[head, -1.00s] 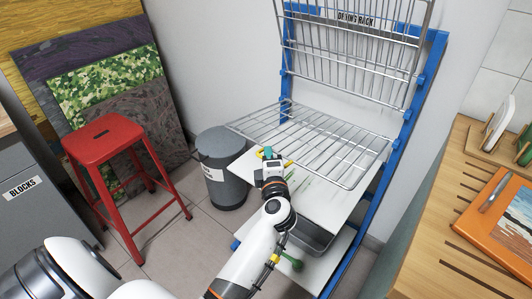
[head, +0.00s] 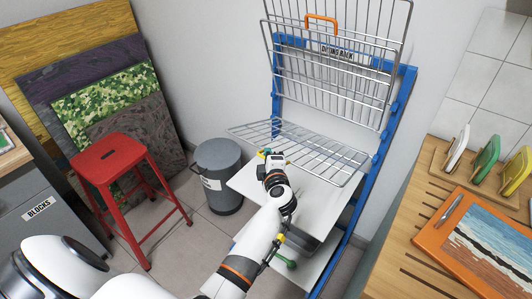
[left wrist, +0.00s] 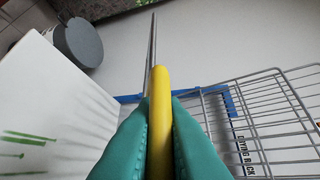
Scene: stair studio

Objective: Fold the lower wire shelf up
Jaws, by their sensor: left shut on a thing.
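The lower wire shelf (head: 310,150) juts out from the blue rack frame (head: 377,165), its front edge tilted a little upward. A yellow handle (left wrist: 160,118) belongs to its front edge. My left gripper (head: 266,154) is at this edge. In the left wrist view its teal fingers (left wrist: 159,140) are shut on the yellow handle, one on each side. Most of the handle is hidden by the gripper in the head view. The upper wire shelf (head: 330,75) stands folded up against the rack, with an orange handle (head: 321,18) at its top. My right gripper is not in view.
A white board (head: 310,210) lies below the lower shelf. A grey bin (head: 220,175) and a red stool (head: 110,158) stand to the left. A wooden counter (head: 400,262) with an orange-framed picture is at the right. The space above the lower shelf looks clear.

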